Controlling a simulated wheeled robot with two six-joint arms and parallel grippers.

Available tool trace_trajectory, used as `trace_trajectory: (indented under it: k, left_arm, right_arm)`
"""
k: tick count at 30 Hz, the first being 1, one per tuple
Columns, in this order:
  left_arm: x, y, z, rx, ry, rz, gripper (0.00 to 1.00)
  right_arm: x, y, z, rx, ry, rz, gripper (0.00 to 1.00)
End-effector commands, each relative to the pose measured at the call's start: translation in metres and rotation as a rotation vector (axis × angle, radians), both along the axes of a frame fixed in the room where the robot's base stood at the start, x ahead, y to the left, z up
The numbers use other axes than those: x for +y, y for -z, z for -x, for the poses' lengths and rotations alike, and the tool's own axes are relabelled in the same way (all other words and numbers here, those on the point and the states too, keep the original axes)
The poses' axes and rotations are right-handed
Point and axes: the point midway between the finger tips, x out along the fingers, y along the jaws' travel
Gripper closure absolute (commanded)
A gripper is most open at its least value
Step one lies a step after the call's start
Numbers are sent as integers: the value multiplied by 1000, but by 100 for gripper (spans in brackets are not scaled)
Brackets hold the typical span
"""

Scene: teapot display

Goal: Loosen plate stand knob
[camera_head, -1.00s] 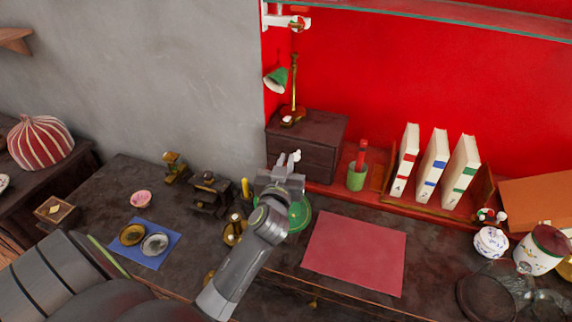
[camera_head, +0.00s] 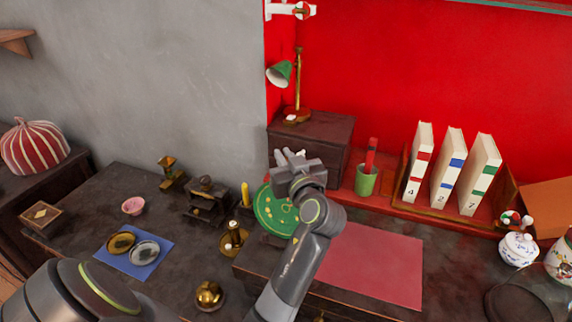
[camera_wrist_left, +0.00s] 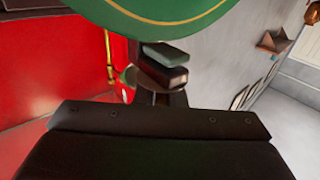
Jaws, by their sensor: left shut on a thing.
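The green plate with gold markings (camera_head: 268,212) stands tilted up near the middle of the counter in the head view. My left gripper (camera_head: 287,157) reaches past its upper right edge, with its fingers beyond the plate. In the left wrist view the plate's green rim (camera_wrist_left: 150,12) crosses the top of the picture. My left gripper (camera_wrist_left: 162,68) has its two fingers close together just below that rim, shut on the plate stand knob. The knob itself and most of the stand are hidden by the plate and gripper. My right gripper is not in view.
A dark drawer box (camera_head: 325,132) with a green-shaded lamp (camera_head: 297,95) stands just behind the gripper. A green cup (camera_head: 366,182) is to the right. The red mat (camera_head: 375,265) is bare.

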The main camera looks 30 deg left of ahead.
Motion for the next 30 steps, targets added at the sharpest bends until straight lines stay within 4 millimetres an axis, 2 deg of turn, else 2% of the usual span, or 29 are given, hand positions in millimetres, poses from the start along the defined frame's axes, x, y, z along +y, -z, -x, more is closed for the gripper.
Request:
trace_trajectory:
  k: [14, 15, 19, 30]
  left_arm:
    - [0, 0, 0, 1, -16, 0, 100]
    - [0, 0, 0, 1, -16, 0, 85]
    - [0, 0, 0, 1, -15, -1, 70]
    - [0, 0, 0, 1, -14, -1, 70]
  right_arm:
    - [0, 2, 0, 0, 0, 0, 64]
    - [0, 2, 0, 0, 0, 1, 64]
    - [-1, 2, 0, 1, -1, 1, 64]
    - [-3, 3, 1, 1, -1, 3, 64]
